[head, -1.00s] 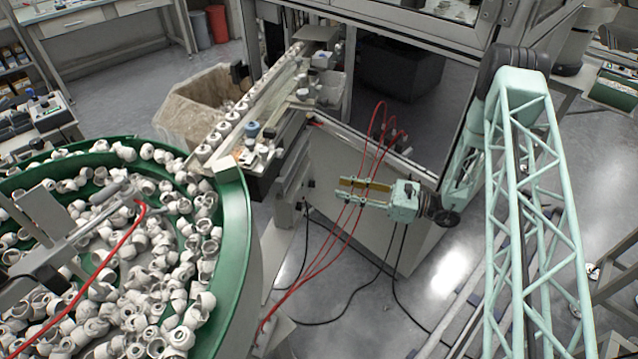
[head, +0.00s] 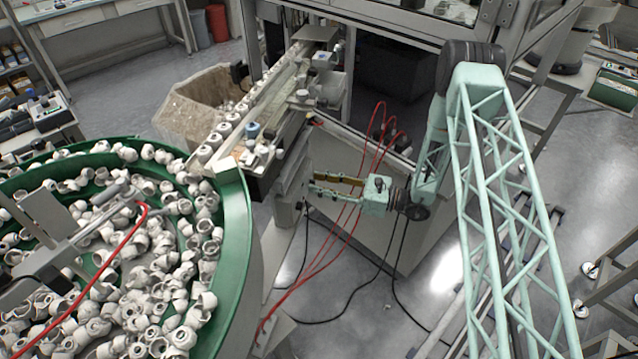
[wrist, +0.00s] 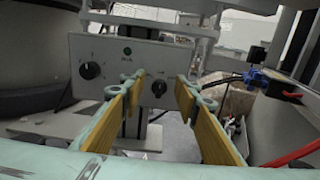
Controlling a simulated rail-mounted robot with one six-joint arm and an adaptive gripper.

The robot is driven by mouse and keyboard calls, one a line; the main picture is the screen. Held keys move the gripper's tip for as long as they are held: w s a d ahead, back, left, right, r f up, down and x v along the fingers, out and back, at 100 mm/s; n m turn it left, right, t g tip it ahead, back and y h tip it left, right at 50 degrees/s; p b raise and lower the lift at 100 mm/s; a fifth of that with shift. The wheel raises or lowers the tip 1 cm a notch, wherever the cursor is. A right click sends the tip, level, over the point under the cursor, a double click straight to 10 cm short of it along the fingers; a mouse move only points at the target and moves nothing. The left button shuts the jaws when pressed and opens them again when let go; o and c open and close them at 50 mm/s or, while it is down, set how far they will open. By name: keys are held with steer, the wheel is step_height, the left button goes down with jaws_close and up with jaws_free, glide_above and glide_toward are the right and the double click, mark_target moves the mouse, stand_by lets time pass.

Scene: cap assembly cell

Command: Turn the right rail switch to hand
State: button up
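A grey control panel (wrist: 75,45) faces me in the wrist view. It carries a left black knob (wrist: 90,70), a right black knob (wrist: 159,87) and a dark round button or lamp (wrist: 127,50) with a small label. The right knob's pointer angle and markings are too small to read. My gripper (wrist: 160,84) is open and empty, its yellow-padded fingers to either side of the right knob in the picture. The gap in depth to the knob is unclear. In the head view my gripper (head: 312,184) points left; the panel's face is hidden there.
Red hoses (head: 350,225) and black cables (head: 400,240) hang by my gripper. A green-rimmed bowl (head: 232,220) full of white caps stands at left. A conveyor rail (head: 255,105) runs above. A blue-and-black fitting with a red hose (wrist: 262,78) is right of the fingers.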

steer(key=shift+a, duration=0.1)
steer(key=shift+c, duration=0.9)
steer(key=c, duration=0.7)
